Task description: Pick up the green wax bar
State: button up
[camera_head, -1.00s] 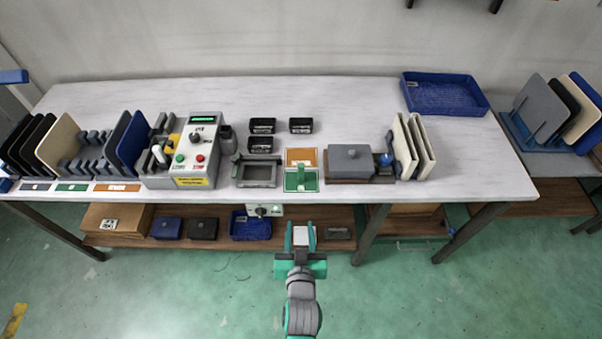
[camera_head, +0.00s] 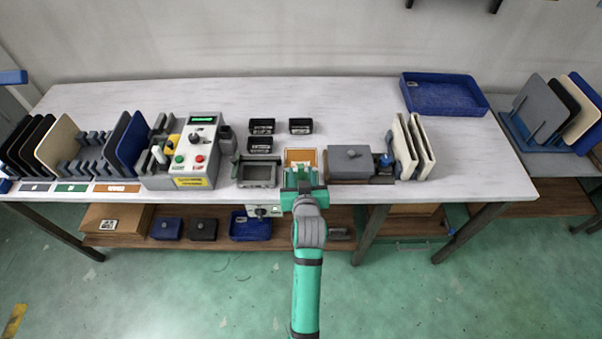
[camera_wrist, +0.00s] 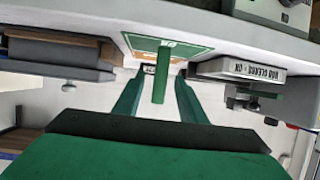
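The green wax bar (camera_wrist: 161,76) shows in the wrist view as a narrow upright green shape between my two fingers, with a gap on each side. Behind it lies a green and orange mat (camera_wrist: 190,49). My gripper (camera_wrist: 156,92) is open, its fingers on either side of the bar and not visibly touching it. In the head view my gripper (camera_head: 301,176) is at the front edge of the table, over the green part of the mat. The bar is hidden there behind my gripper; the orange part of the mat (camera_head: 301,153) shows beyond.
On the white table (camera_head: 345,95), a grey tray fixture (camera_head: 257,174) stands left of my gripper and a grey lidded block (camera_head: 350,158) right. A control box (camera_head: 197,150) stands farther left. Small black bins (camera_head: 262,126) lie behind. A lower shelf (camera_head: 340,218) runs beneath.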

jog(key=shift+x, duration=2.75)
grip_shut()
